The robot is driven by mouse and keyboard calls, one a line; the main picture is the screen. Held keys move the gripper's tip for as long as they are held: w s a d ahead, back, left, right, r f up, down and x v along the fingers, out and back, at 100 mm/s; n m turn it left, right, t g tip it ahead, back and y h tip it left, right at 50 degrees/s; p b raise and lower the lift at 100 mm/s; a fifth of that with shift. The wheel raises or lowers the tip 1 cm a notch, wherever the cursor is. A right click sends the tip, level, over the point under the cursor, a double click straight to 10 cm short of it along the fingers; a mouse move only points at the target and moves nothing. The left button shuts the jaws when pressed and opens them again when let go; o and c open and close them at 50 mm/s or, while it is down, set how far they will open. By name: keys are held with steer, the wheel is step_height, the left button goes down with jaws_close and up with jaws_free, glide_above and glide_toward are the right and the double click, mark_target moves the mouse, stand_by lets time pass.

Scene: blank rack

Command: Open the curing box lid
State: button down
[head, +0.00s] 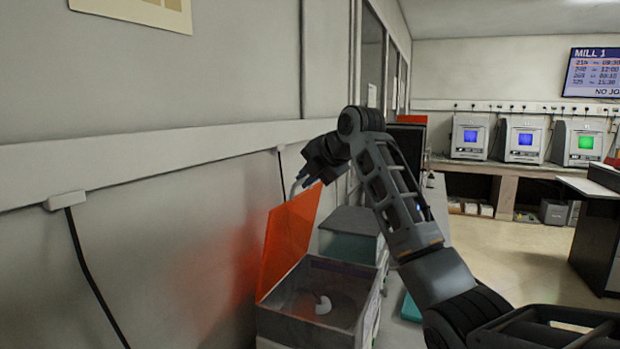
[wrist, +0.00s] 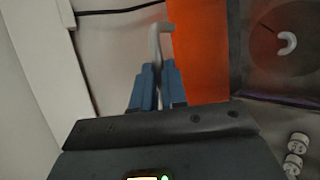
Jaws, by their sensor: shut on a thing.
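The curing box (head: 305,321) is a grey open-topped box at the bottom centre of the head view; its inside also shows in the wrist view (wrist: 262,62). Its orange see-through lid (head: 287,240) stands raised steeply along the box's left side, by the wall; it also shows in the wrist view (wrist: 198,45). My gripper (head: 307,181) is at the lid's upper edge. In the wrist view its blue fingers (wrist: 157,82) are shut on the pale bent lid handle (wrist: 158,42). A white curved piece (head: 323,305) lies inside the box.
A second box with a grey lid (head: 352,221) stands just behind. The wall (head: 190,235) is close on the left, with a hanging black cable (head: 90,275). A teal item (head: 411,308) lies right of the box. Small white round pieces (wrist: 297,148) show at the wrist view's lower right.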

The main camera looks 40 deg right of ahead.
steer(key=shift+r, duration=0.1)
steer(key=c, duration=1.2)
jaws_free()
steer(key=shift+b+v, duration=1.05)
steer(key=shift+v, duration=2.8)
